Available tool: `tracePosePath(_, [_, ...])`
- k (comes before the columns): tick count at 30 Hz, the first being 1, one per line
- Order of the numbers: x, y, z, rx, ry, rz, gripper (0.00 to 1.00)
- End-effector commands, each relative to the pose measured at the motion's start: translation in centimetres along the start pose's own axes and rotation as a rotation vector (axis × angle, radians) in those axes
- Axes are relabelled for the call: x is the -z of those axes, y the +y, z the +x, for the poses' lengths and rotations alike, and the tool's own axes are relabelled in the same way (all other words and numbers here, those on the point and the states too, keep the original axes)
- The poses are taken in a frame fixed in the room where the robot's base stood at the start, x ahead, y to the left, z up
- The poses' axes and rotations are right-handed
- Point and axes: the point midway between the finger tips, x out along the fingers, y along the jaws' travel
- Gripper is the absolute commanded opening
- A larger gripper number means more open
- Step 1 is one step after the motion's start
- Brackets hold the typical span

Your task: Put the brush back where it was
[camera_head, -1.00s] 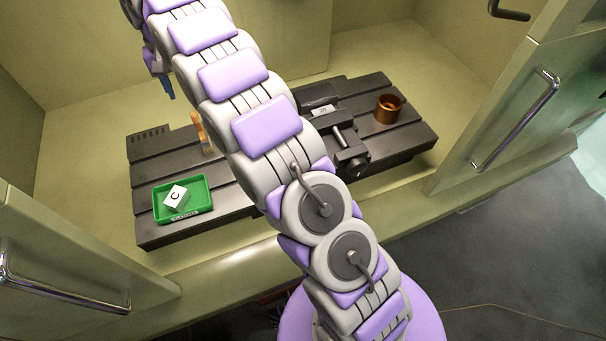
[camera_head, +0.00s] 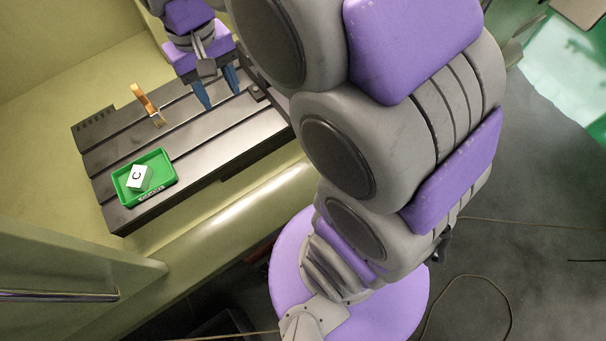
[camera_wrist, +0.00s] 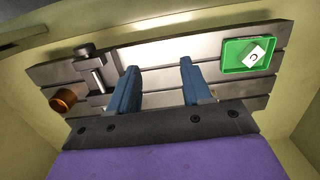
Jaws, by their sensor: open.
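The brush (camera_head: 145,100) has an orange-brown wooden handle and sits at the rear of the dark slotted plate (camera_head: 205,150). Its handle appears raised and tilted, with its paler end down by the plate; I cannot tell what supports it. My gripper (camera_head: 220,98) has blue fingers pointing down over the plate, to the right of the brush and apart from it. The fingers are spread with nothing between them, as the wrist view also shows (camera_wrist: 159,66). In the wrist view the brush is mostly hidden, with perhaps a small tan bit beside the right finger.
A green tray (camera_head: 160,168) holding a white block marked C (camera_head: 138,177) lies at the plate's front left. In the wrist view a dark vise (camera_wrist: 98,82) and a copper cup (camera_wrist: 63,99) stand at the plate's left. Cabinet walls and an open door surround the plate.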

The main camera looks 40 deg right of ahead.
Motion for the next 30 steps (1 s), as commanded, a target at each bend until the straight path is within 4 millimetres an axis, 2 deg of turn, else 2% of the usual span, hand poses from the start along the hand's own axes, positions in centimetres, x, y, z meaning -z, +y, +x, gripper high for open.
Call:
tracePosePath(1, [-2.1,0.6,0.5,0.001,-0.006,0.003,0.49])
tracePosePath(9, [-12.2,2.8,4.4,0.005,-0.035,0.004,0.49])
tracePosePath(12, [-15.4,3.3,6.0,0.007,-0.047,0.004,0.49])
tracePosePath(15, [-17.8,3.5,7.4,0.009,-0.053,0.003,0.49])
tracePosePath(18, [-19.2,3.6,8.3,0.010,-0.061,0.004,0.49])
tracePosePath(21, [-19.9,3.7,8.7,0.011,-0.061,0.003,0.49])
tracePosePath(30, [-19.9,3.7,8.8,0.011,-0.062,0.003,0.49])
